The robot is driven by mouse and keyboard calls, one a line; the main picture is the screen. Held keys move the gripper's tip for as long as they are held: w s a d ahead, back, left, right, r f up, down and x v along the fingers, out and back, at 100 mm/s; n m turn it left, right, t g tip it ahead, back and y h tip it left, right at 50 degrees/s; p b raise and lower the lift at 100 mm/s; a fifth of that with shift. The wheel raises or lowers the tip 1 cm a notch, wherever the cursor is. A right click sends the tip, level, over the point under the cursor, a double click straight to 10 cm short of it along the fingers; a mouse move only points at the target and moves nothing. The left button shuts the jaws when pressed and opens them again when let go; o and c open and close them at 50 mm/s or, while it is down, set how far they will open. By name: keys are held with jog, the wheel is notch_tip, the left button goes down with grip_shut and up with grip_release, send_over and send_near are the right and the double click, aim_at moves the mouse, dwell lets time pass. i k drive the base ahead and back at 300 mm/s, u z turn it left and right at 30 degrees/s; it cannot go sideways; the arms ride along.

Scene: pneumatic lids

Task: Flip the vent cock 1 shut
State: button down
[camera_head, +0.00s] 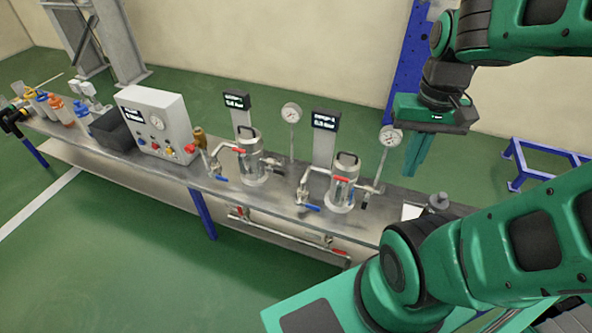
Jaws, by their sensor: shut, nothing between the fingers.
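Two steel vessels with black lid handles stand on the bench, the left vessel (251,160) and the right vessel (344,187). A blue lever (219,178) is on the piping left of the left vessel, and another blue lever (308,207) is left of the right vessel. Red parts show on the front of both vessels. Labels are too small to tell which valve is vent cock 1. My gripper (412,172) is shut and empty, pointing down in the air at the right, apart from both vessels in the picture.
Dial gauges on stems and small display posts (325,140) stand behind the vessels. A control box (156,122), a black bin (112,130) and several bottles are on the left of the bench (195,183). A blue frame (548,163) stands on the floor at right.

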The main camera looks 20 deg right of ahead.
aim_at(279, 172)
jog(key=u, duration=0.35)
jog(key=k, duration=0.4)
jog(key=u, duration=0.95)
jog(key=k, duration=0.95)
jog(key=u, duration=0.5)
jog(key=i, duration=0.9)
jog(key=z, duration=1.15)
jog(key=i, duration=0.9)
jog(key=z, duration=0.45)
